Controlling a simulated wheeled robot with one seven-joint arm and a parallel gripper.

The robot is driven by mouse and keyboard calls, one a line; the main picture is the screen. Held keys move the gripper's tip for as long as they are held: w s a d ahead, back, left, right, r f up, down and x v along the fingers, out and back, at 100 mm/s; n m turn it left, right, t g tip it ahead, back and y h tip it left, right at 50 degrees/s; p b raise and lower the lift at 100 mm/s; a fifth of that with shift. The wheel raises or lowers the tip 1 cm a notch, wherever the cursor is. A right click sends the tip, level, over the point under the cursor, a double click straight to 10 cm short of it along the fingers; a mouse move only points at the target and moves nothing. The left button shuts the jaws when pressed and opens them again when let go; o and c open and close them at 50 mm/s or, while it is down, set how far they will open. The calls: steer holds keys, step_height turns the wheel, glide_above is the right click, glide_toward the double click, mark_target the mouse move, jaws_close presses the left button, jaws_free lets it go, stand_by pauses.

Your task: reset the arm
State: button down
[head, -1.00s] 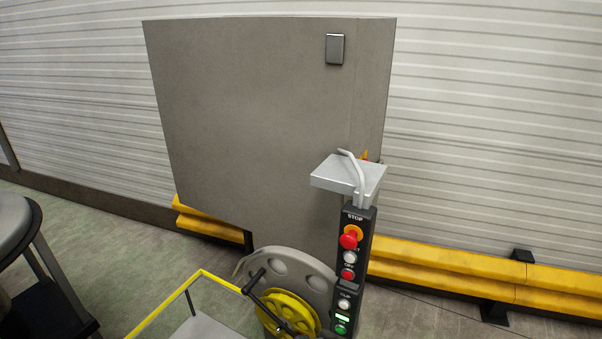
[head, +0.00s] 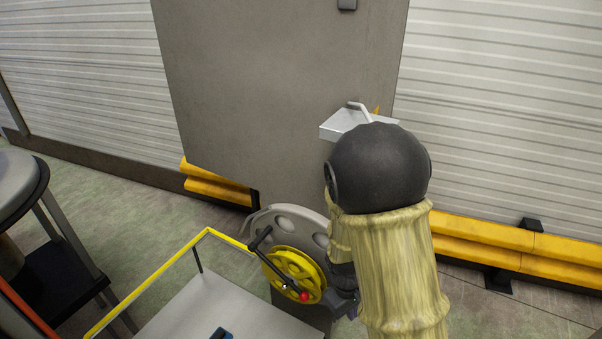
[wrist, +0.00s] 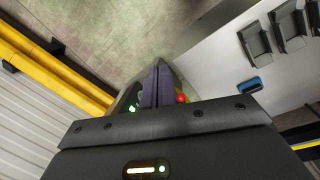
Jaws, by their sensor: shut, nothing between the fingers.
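My gripper (wrist: 157,82) shows in the wrist view with its two dark fingers together and nothing between them. In the head view my arm, a dark round joint and a yellowish sleeve, rises in front of the control post and hides its buttons. The gripper itself is mostly behind the arm there. The yellow wheel (head: 289,270) with its black crank and red knob (head: 304,297) stands just left of the arm. The red knob (wrist: 181,98) also shows right beside the fingers in the wrist view. Lit green spots (wrist: 132,108) show left of the fingers.
A large grey cabinet (head: 270,90) stands behind the wheel, with a yellow guard rail (head: 480,235) along the wall. A grey table (head: 190,310) with a yellow rim and a blue item (head: 221,334) lies at front left. A round stool-like thing (head: 18,185) is farther left.

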steer(key=s+d+r+m+t+y+b, duration=0.1)
steer(key=s+d+r+m+t+y, duration=0.1)
steer(key=s+r+m, duration=0.3)
step_height(320, 180, up, 4)
steer(key=shift+d+r+m+b, duration=0.2)
steer(key=shift+d+m+b, duration=0.2)
steer(key=shift+d+m, duration=0.35)
steer(key=shift+a, duration=0.1)
stand_by(0.4)
